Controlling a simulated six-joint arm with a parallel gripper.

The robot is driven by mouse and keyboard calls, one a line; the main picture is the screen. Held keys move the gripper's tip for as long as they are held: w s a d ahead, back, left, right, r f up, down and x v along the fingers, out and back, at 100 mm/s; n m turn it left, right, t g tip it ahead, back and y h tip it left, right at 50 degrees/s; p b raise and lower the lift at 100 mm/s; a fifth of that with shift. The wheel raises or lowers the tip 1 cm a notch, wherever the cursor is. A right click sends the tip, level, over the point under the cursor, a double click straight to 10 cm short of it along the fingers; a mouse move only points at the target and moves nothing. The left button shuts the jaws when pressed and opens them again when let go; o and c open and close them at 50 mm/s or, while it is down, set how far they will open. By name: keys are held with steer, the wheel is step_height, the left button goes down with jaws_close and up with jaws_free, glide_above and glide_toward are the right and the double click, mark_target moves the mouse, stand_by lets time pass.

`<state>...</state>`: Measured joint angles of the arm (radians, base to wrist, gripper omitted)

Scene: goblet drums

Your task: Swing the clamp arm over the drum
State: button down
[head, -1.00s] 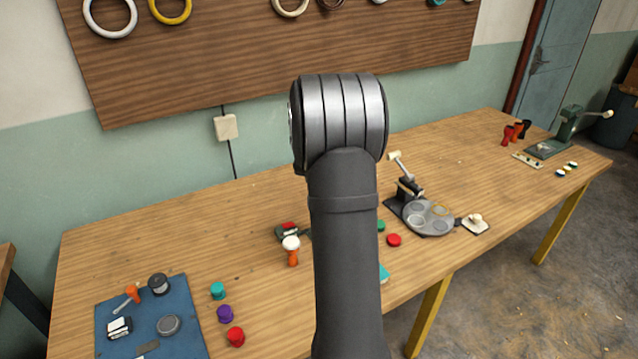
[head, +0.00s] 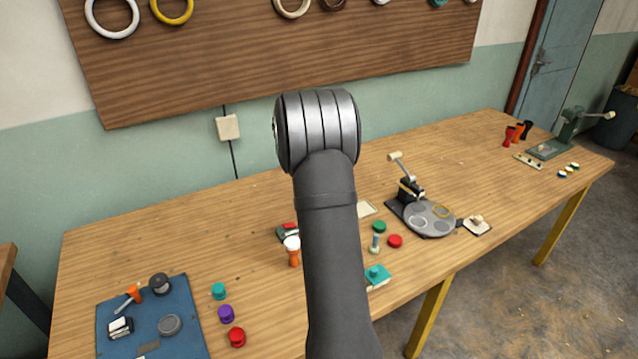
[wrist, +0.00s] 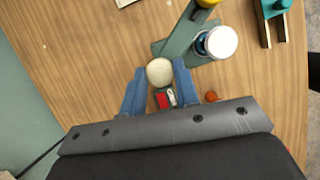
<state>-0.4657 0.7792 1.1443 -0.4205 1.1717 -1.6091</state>
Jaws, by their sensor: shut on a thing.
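My gripper (wrist: 160,80) has blue fingers shut on the round cream knob (wrist: 160,72). The knob sits at the near end of the grey-green clamp arm (wrist: 182,38) in the wrist view. The arm slants up and right to a yellow-topped part (wrist: 207,3) at the frame edge. The drum (wrist: 221,41), with a white round head and a blue body, stands to the right of the arm. The arm looks beside the drum, not across its head. In the head view my own arm hides the gripper, knob and drum.
A teal block (head: 377,275), green cap (head: 379,227) and red cap (head: 395,241) lie to the right. A grey round plate (head: 430,218) stands farther right.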

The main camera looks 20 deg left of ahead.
steer(key=m+g, duration=0.1)
steer(key=m, duration=0.2)
steer(key=shift+w+m+h, duration=0.15)
steer(key=shift+m+h, duration=0.25)
steer(key=shift+a+m+g, duration=0.1)
steer(key=shift+m+g, duration=0.8)
steer(key=shift+m, duration=0.9)
steer(key=c, duration=1.1)
jaws_free()
steer(key=shift+w, duration=0.1)
steer(key=v, duration=1.7)
steer(key=shift+a+r, duration=0.15)
